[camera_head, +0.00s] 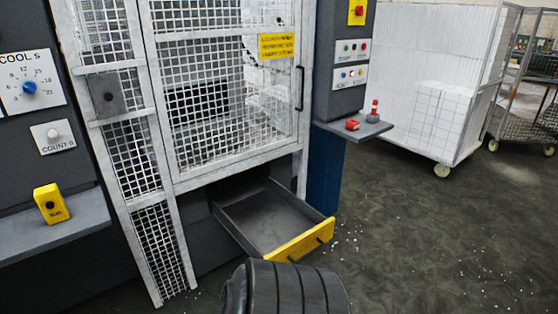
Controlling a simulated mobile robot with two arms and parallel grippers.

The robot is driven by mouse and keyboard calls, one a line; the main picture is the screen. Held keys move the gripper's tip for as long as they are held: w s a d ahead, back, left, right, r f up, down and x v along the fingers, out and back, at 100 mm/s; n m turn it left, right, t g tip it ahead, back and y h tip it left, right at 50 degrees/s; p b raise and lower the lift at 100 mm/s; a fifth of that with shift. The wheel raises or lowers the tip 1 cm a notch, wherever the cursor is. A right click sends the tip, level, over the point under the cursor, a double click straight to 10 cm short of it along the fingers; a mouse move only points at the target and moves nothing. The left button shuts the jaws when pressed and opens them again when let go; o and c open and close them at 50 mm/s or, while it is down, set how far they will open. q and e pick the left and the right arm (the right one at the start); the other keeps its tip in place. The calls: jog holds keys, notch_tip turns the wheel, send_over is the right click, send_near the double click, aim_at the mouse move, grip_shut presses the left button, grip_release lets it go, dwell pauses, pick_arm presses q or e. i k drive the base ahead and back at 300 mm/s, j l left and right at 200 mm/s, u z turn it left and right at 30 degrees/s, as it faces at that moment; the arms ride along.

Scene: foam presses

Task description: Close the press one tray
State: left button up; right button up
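The press tray (300,240) is a dark grey drawer with a yellow front and a dark handle. It is pulled out, open, from under the meshed press door (225,90). Its inside looks empty. A ribbed black part of my own body shows at the bottom, in front of the tray, and covers some of the floor near its front left corner. Neither of my grippers is in view.
A side shelf (353,127) with red items juts out right of the press. A white mesh cart (425,85) with white blocks stands behind on the right. A grey ledge (50,232) with a yellow button box is at left. Floor at right is open, with white crumbs.

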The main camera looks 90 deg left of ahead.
aim_at(273, 223)
jog(key=u, duration=2.3)
